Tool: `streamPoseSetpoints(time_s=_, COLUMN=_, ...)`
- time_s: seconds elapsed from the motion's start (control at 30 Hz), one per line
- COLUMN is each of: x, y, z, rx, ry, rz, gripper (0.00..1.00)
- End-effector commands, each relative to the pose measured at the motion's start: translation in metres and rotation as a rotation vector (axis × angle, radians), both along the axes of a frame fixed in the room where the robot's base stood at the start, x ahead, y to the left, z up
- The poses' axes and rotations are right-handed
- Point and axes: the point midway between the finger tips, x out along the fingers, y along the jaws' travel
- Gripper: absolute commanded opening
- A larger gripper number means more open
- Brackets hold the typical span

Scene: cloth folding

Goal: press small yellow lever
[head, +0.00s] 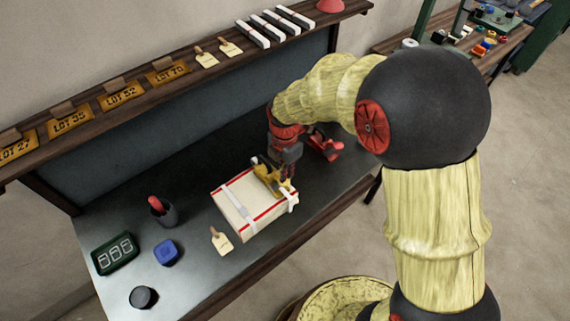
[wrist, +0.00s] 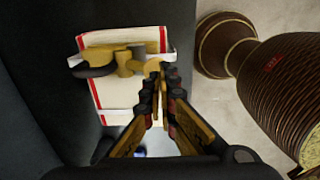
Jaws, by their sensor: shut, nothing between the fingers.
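A white block with red stripes and pale straps (head: 240,205) lies on the dark table; it also shows in the wrist view (wrist: 115,92). A yellow and dark device (head: 264,172) sits on its far right end, across a strap. In the wrist view the device (wrist: 125,60) has a yellow bar and a small yellow part (wrist: 152,67) at its right end, which may be the small lever. My gripper (head: 288,180) is shut and empty. In the wrist view its fingertips (wrist: 161,78) are right at that small part; I cannot tell whether they touch.
A red tool (head: 325,146) lies behind my gripper. A shelf (head: 130,92) runs along the back.

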Motion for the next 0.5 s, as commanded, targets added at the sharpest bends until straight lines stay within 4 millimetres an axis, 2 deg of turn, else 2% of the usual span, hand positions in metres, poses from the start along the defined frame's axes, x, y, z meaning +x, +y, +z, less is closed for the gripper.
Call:
streamPoseSetpoints(time_s=0.2, x=0.000, y=0.000, z=-0.016, rx=0.001, ry=-0.001, rz=0.000, gripper=0.00)
streamPoseSetpoints(time_s=0.5, x=0.000, y=0.000, z=-0.017, rx=0.001, ry=-0.001, rz=0.000, gripper=0.00)
